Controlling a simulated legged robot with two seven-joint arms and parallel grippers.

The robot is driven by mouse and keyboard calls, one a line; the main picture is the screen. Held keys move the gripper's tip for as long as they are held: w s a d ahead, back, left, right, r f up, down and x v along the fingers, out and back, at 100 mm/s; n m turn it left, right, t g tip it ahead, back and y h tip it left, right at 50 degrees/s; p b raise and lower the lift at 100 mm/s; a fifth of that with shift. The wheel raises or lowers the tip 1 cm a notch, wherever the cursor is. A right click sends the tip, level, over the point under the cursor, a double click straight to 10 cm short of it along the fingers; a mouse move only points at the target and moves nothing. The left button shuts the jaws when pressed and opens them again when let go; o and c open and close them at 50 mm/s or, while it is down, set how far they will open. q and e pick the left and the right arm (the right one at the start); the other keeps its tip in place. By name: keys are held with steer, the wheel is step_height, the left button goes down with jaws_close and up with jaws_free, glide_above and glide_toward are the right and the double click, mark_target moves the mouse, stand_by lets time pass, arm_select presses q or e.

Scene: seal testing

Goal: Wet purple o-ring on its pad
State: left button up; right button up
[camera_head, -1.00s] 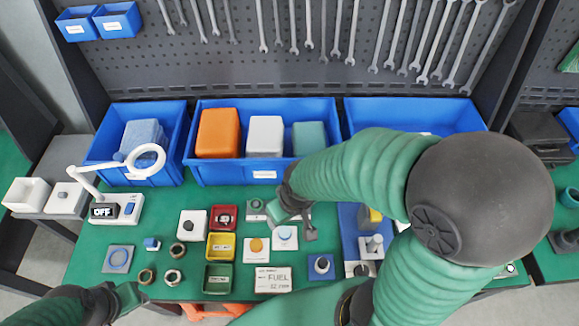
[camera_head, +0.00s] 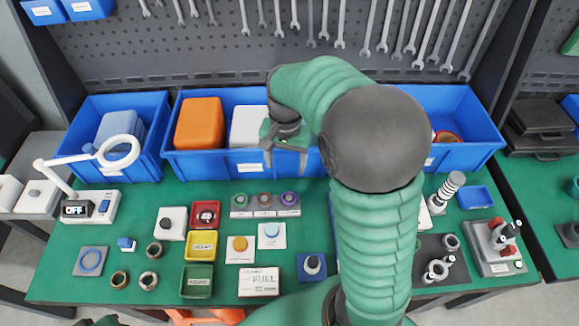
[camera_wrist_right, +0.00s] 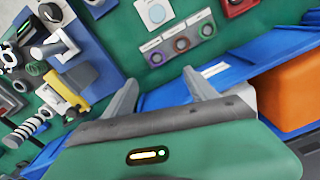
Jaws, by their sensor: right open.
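The purple o-ring (camera_head: 289,198) sits in the right slot of a small grey three-slot holder (camera_head: 264,213), beside a red-brown ring (camera_head: 264,199) and a green ring (camera_head: 240,199). The purple o-ring also shows in the right wrist view (camera_wrist_right: 155,58). My right gripper (camera_head: 286,162) is open and empty, above the table behind the holder, near the front of the blue bins. White plates with an orange disc (camera_head: 240,245) and a pale blue disc (camera_head: 271,232) lie in front of the holder; which pad belongs to the ring is unclear.
Blue bins (camera_head: 214,164) line the back. Red, yellow and green trays (camera_head: 197,281) stand left of the discs, and a FUEL label block (camera_head: 259,282) stands in front. A lamp marked OFF (camera_head: 76,209) is at left. My right arm hides part of the right side.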

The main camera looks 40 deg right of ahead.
steer(key=d+m, duration=0.1)
steer(key=d, duration=0.1)
glide_above(289, 197)
step_height(289, 197, down, 5)
step_height(289, 197, down, 11)
steer(key=shift+d+r+b, duration=0.1)
steer(key=shift+r+b, duration=0.05)
steer(key=shift+b, duration=1.05)
steer(key=shift+f, duration=0.4)
arm_select(q)
steer(key=f, duration=0.3)
steer(key=shift+a+f, duration=0.2)
steer(key=shift+a, duration=0.2)
arm_select(e)
steer(key=shift+a, duration=0.2)
